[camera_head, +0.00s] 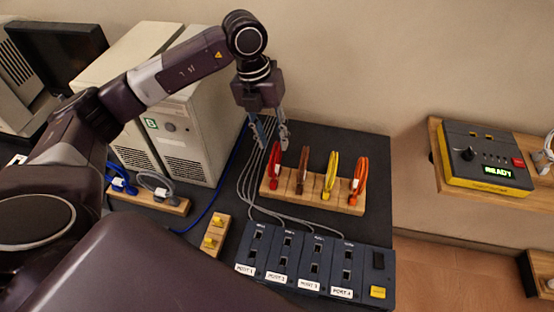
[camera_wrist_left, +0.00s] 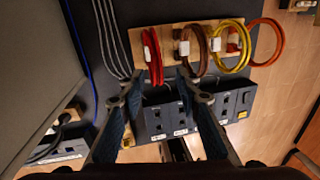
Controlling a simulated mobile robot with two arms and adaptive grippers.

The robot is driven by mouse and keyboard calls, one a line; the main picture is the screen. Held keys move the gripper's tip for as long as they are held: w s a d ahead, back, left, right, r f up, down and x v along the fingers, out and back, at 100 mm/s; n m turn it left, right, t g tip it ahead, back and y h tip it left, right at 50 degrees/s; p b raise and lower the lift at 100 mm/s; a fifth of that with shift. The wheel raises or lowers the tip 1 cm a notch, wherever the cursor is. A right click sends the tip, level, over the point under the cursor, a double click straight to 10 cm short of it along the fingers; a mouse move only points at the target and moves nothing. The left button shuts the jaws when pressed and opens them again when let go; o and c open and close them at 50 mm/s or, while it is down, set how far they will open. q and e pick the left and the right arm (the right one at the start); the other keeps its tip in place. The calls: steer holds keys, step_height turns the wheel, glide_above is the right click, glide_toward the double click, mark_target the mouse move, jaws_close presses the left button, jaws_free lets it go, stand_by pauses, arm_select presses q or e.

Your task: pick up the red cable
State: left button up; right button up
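The red cable (camera_head: 274,165) is a coiled bundle standing upright at the left end of a wooden rack (camera_head: 312,202) on the dark table. It also shows in the left wrist view (camera_wrist_left: 152,58), with a white tag on it. My left gripper (camera_head: 270,136) is above and slightly left of the red cable. Its fingers are spread apart in the left wrist view (camera_wrist_left: 160,93), with nothing seen between them but the far coil and table. The gripper looks apart from the cable. My right gripper is not in view.
Brown (camera_head: 303,171), yellow (camera_head: 330,176) and orange (camera_head: 358,180) cables share the rack. A port panel (camera_head: 300,262) stands in front. Beige computer towers (camera_head: 195,125) are on the left, beside blue and grey cables on another rack. Grey leads run across the table left of the red cable.

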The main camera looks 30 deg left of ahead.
mark_target(274, 148)
arm_select(q)
steer(key=f+p, duration=0.1)
steer(key=f, duration=0.1)
steer(key=f+p, duration=0.1)
steer(key=f, duration=0.1)
steer(key=shift+w+d+f, duration=0.15)
steer(key=shift+w+f, duration=0.05)
steer(key=shift+f, duration=0.35)
steer(key=shift+c, duration=0.7)
jaws_close()
